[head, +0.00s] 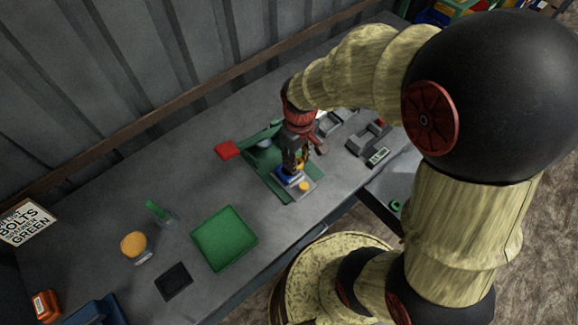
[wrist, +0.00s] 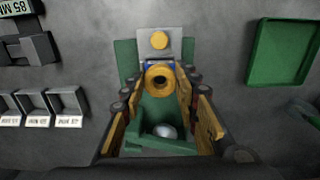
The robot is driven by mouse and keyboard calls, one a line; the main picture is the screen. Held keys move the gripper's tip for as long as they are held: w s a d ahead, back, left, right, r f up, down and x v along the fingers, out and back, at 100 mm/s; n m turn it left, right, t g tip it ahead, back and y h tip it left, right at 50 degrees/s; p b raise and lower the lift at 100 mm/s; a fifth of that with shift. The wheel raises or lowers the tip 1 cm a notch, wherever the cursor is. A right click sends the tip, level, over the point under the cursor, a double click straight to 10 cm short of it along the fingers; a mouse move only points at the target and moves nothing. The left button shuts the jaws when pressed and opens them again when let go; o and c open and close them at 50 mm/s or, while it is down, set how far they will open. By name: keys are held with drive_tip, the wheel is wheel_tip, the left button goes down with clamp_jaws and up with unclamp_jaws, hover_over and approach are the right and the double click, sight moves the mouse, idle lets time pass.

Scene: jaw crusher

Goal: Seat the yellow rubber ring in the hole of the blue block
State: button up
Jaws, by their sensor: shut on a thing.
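The yellow rubber ring (wrist: 160,77) is between the two fingertips of my gripper (wrist: 161,80) in the wrist view, its opening facing the camera. My gripper (head: 294,164) is shut on it. The blue block (wrist: 161,64) shows only as edges behind the ring; its hole is hidden. In the head view, the blue block (head: 287,179) sits just below my fingertips on the green machine. I cannot tell whether the ring touches the block.
The green jaw crusher (wrist: 126,62) has a grey plate (wrist: 147,53) with a yellow disc (wrist: 159,40), and a red-ended lever (head: 228,150). A green tray (head: 224,238) lies nearby. Small grey bins (wrist: 35,104) stand on the other side.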

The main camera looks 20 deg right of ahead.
hover_over(290, 174)
drive_tip(key=f, duration=0.4)
drive_tip(key=shift+w+d+f+b, duration=0.1)
drive_tip(key=shift+w+f+b, duration=0.15)
drive_tip(key=shift+w+b, duration=0.15)
wheel_tip(290, 174, down, 4)
drive_tip(key=shift+w+r+b, duration=0.15)
drive_tip(key=shift+r+b, duration=0.1)
drive_tip(key=shift+b, duration=0.3)
drive_tip(key=shift+s+f+b, duration=0.35)
drive_tip(key=shift+s+f, duration=0.2)
drive_tip(key=shift+f, duration=0.25)
drive_tip(key=o, duration=1)
drive_tip(key=shift+w+f, duration=0.1)
drive_tip(key=shift+w, duration=0.15)
drive_tip(key=shift+w+r, duration=0.15)
drive_tip(key=shift+r, duration=0.15)
